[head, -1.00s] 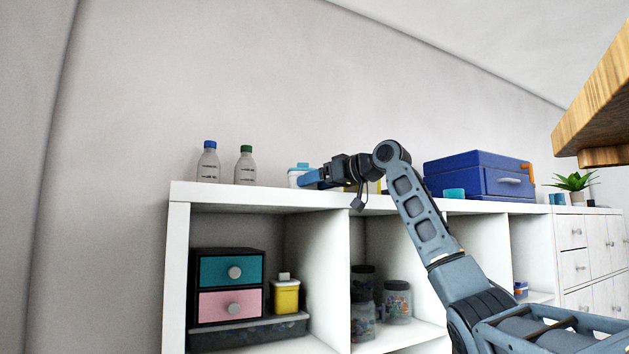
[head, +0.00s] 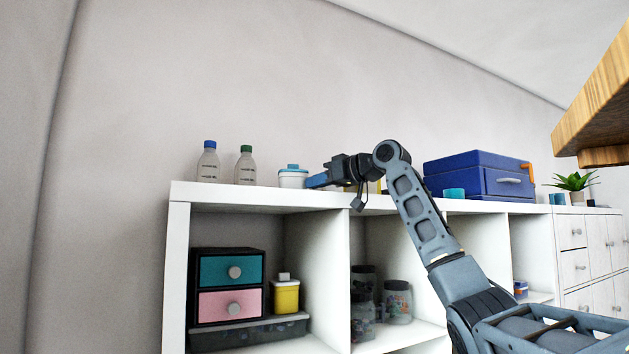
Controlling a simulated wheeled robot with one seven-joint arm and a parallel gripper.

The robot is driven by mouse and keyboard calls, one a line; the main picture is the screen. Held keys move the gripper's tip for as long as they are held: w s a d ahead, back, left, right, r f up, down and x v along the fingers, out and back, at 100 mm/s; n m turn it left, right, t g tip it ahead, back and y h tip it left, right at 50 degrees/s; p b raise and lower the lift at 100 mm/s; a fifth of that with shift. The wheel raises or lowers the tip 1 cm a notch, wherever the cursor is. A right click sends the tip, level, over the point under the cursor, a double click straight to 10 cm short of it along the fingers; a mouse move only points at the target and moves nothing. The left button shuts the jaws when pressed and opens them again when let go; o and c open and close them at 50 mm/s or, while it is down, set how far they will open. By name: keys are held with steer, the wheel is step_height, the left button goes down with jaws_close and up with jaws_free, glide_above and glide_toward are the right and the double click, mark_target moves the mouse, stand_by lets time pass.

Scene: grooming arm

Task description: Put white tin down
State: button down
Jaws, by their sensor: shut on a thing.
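The white tin (head: 293,180) with a blue lid is upright at the top of the white shelf unit (head: 260,199), right of two bottles. Its base looks level with the shelf top, but I cannot tell if it touches. My gripper (head: 314,181) reaches in from the right, with its blue fingers at the tin's right side. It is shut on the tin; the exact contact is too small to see.
Two clear bottles, one with a blue cap (head: 208,164) and one with a green cap (head: 245,167), stand left of the tin. A blue box (head: 470,172) and a small blue cup (head: 454,193) stand to the right. A wooden edge (head: 600,105) juts in at upper right.

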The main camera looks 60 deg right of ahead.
steer(key=shift+r, duration=0.15)
steer(key=shift+r+p, duration=2.2)
steer(key=shift+r, duration=0.2)
steer(key=c, duration=1.8)
jaws_free()
steer(key=shift+c, duration=0.2)
steer(key=o, duration=0.5)
steer(key=shift+f, duration=0.15)
steer(key=shift+s, duration=0.5)
steer(key=s, duration=0.2)
steer(key=s+r+b, duration=0.1)
steer(key=s, duration=0.1)
steer(key=s+b, duration=0.1)
steer(key=s, duration=0.1)
steer(key=shift+s+a+r, duration=0.15)
steer(key=shift+s+a, duration=0.2)
